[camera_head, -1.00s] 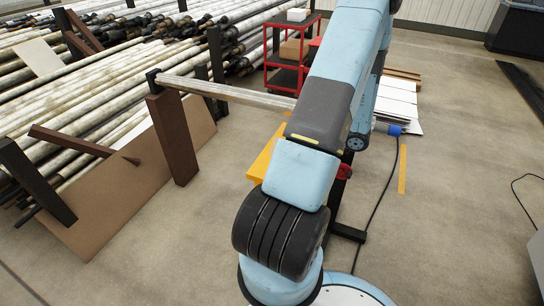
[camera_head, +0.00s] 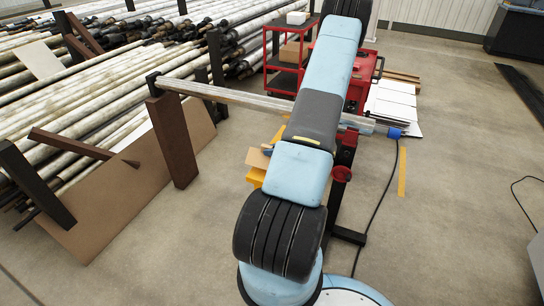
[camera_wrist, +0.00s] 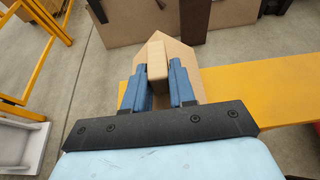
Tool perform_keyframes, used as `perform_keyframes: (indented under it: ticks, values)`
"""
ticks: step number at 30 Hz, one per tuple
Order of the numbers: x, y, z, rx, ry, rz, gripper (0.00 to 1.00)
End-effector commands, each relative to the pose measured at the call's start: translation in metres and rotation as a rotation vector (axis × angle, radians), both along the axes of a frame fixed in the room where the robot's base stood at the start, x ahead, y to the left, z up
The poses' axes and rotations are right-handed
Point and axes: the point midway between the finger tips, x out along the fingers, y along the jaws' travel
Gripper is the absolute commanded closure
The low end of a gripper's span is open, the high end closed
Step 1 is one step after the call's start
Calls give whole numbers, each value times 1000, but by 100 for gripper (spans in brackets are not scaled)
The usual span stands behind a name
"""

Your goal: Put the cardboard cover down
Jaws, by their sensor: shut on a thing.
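The cardboard cover (camera_wrist: 182,58) is a tan piece with a pointed far edge and a raised block in its middle. My gripper (camera_wrist: 158,85) has blue fingers shut on that block in the wrist view. In the head view a tan piece, apparently the cover (camera_head: 257,158), shows just left of my arm, above a yellow part. There my arm hides most of it and the gripper. In the wrist view the cover is over or beside a yellow beam (camera_wrist: 255,92); I cannot tell whether they touch.
A brown panel (camera_head: 115,205) leans by posts at the left, before racked pipes (camera_head: 60,95). A long pipe (camera_head: 225,93) on a stand crosses behind my arm. A red cart (camera_head: 283,62) and white sheets (camera_head: 395,100) stand behind. Floor at the right is mostly clear, with a cable.

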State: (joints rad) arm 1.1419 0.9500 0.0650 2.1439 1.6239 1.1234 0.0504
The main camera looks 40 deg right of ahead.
Motion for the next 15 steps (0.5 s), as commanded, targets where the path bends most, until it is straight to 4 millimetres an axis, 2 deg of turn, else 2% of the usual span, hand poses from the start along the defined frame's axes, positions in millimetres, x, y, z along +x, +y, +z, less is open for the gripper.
perform_keyframes:
  ticks: [6,15]
  values:
    - [0,1,-27,2,1,1,100]
    - [0,0,-30,1,-1,1,100]
